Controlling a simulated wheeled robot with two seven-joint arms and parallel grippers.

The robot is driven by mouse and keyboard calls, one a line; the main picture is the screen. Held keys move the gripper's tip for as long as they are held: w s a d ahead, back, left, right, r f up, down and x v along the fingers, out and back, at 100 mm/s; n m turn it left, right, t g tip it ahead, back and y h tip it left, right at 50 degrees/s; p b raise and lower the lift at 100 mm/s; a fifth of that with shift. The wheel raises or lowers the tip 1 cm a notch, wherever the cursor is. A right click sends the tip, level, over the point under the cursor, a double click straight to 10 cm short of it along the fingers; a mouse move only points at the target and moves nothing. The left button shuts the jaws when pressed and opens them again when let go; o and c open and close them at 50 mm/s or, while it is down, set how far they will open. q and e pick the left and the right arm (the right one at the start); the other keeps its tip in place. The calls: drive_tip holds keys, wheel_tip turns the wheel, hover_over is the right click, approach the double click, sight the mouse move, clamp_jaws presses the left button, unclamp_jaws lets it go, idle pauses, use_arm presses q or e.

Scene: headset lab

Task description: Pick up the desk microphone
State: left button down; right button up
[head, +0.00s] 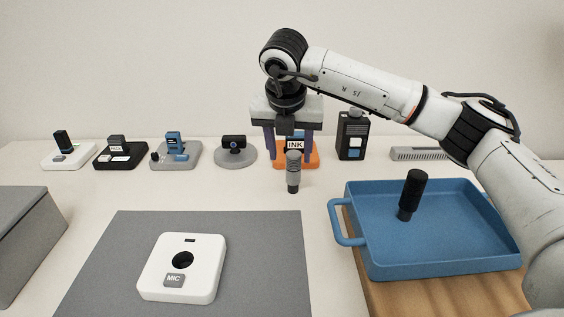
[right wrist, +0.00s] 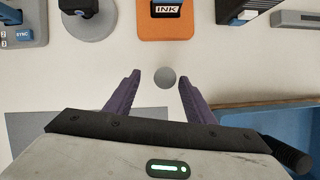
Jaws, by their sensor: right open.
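A thicker black upright cylinder (head: 412,193), also microphone-like, stands in the blue tray. I cannot tell for sure which is the desk microphone. My right gripper (head: 289,157) is open and points down, its purple fingers either side of the grey cylinder's top in the picture. In the right wrist view the top lies between the fingertips (right wrist: 162,78), with gaps. My left gripper is not in view.
A white MIC holder (head: 208,255) with a round hole lies on the grey mat (head: 270,255). The blue tray (head: 470,262) stands at right. An orange INK stand (head: 311,161) is behind the grey cylinder. Several device stands line the back. A grey box (head: 25,235) is at left.

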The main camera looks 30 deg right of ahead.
sight(294, 174)
drive_tip(key=x, duration=0.2)
drive_tip(key=shift+s+d+f, duration=0.15)
drive_tip(key=shift+f, duration=0.2)
drive_tip(key=x, duration=0.6)
drive_tip(key=shift+s+d+f, duration=0.1)
drive_tip(key=shift+f, duration=0.15)
drive_tip(key=shift+c, duration=0.4)
drive_tip(key=shift+r, duration=0.1)
drive_tip(key=c, duration=1.1)
